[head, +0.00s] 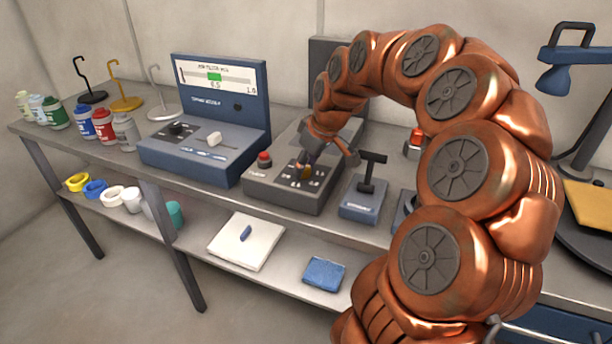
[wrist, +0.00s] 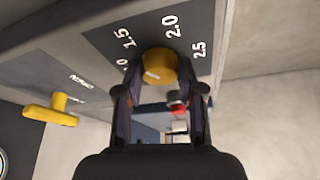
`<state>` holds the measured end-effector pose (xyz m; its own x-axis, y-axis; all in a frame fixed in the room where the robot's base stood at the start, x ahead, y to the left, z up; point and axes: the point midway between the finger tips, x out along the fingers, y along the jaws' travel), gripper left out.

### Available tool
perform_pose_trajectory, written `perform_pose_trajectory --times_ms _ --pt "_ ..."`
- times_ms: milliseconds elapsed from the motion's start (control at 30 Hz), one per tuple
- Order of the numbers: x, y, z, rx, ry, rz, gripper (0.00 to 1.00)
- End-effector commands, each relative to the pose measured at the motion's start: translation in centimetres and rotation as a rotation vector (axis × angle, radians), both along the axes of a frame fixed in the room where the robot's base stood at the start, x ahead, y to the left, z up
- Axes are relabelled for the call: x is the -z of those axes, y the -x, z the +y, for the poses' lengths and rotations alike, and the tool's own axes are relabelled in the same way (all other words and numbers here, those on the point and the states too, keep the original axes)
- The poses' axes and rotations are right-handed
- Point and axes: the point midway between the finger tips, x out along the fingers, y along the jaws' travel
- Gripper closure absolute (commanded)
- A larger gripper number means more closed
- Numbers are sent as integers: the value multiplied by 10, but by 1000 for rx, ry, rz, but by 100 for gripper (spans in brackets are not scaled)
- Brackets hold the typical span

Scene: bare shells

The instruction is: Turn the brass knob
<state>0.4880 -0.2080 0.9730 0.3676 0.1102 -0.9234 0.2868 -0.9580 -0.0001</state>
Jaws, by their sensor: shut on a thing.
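The brass knob (wrist: 158,66) is a round yellow-gold knob with a pale mark on its face, in the middle of the wrist view. It sits on a dark dial plate (wrist: 190,30) printed with 1.5, 2.0 and 2.5. My gripper (wrist: 160,92) is shut on it, with one finger on each side. In the head view my gripper (head: 307,165) reaches down onto the grey control box (head: 285,200); the knob is mostly hidden there between the fingers.
A red button (head: 264,158) stands left of the knob on the same box. A blue box with a black T-handle (head: 371,172) stands close on the right. A blue console with a display (head: 215,90) is at the left. A yellow handle (wrist: 52,109) shows in the wrist view.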

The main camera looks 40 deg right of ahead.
Motion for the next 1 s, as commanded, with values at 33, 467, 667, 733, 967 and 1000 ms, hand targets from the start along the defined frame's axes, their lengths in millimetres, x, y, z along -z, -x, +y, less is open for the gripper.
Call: perform_pose_trajectory --times_ms 33,467,667,733,967,1000 --pt "4 -1 -1 46 6 -5 97" --pt "1 -1 2 454 4 -7 97" --pt "0 -2 3 642 3 -8 97" --pt "0 -2 4 709 3 -7 97" --pt "0 -2 5 926 2 -5 97" --pt "0 -3 5 964 3 -5 97"
